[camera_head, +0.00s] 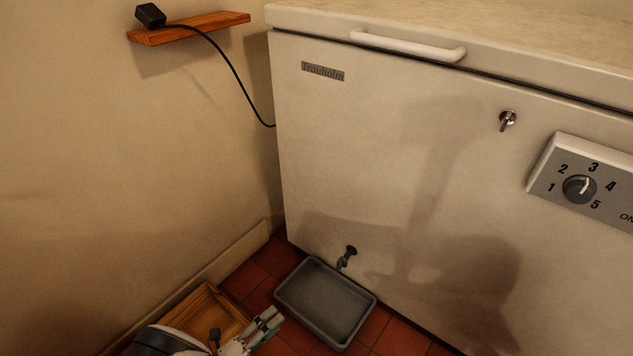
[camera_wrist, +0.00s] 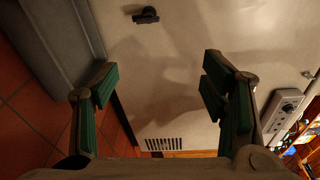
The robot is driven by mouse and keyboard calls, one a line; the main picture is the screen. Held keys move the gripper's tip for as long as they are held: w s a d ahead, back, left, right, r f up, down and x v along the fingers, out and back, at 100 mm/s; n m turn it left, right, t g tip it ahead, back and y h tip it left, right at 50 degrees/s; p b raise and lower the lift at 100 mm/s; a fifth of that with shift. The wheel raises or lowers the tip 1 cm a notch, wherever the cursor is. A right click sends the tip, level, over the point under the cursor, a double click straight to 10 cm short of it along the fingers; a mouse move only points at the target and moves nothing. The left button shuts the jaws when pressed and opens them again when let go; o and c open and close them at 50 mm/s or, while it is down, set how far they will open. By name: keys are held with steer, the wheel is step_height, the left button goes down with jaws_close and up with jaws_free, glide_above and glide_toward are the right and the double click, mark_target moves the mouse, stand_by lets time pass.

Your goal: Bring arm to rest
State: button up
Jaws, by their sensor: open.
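My gripper (camera_head: 268,326) is at the bottom of the head view, low over the floor, to the left of the grey tray. In the wrist view my gripper (camera_wrist: 160,84) has its two green-padded fingers spread wide, with nothing between them. Beyond them is the front of the white chest freezer (camera_wrist: 165,85). Part of my arm shows at the bottom edge of the head view; the rest is out of view.
The grey tray (camera_head: 325,300) lies on red tiles below the drain tap (camera_head: 347,257) of the freezer (camera_head: 390,160). A wooden box (camera_head: 205,308) is beside my gripper, against the wall. A wooden shelf (camera_head: 205,27) holds a black plug (camera_head: 150,15) whose cord hangs behind the freezer.

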steer(key=w+d+r+m+g, duration=0.2)
steer(key=d+r+m+g, duration=0.3)
steer(key=r, duration=0.5)
steer(key=w+d+r+m+g, duration=0.3)
steer(key=r+m, duration=0.4)
steer(key=r, duration=0.3)
steer(key=w+d+r+m+g, duration=0.2)
steer(key=d+r+m+g, duration=0.3)
steer(key=r, duration=0.5)
steer(key=s+d+r+m+g+y, duration=0.2)
steer(key=s+d+r+m+y, duration=0.6)
steer(key=s+d+r+m, duration=0.65)
steer(key=s+d+r+m+t+y+p, duration=0.1)
steer(key=s+d+m+t+y, duration=0.1)
steer(key=s+m, duration=0.45)
steer(key=s+d+r+m+t+y, duration=0.1)
steer(key=s+r+m+y, duration=0.1)
steer(key=s+m, duration=0.45)
step_height(320, 180, up, 40)
steer(key=t+p, duration=0.3)
steer(key=p, duration=3.5)
steer(key=shift+s+f+n+t, duration=0.2)
steer(key=shift+s+n+t, duration=0.05)
steer(key=shift+n+t, duration=0.2)
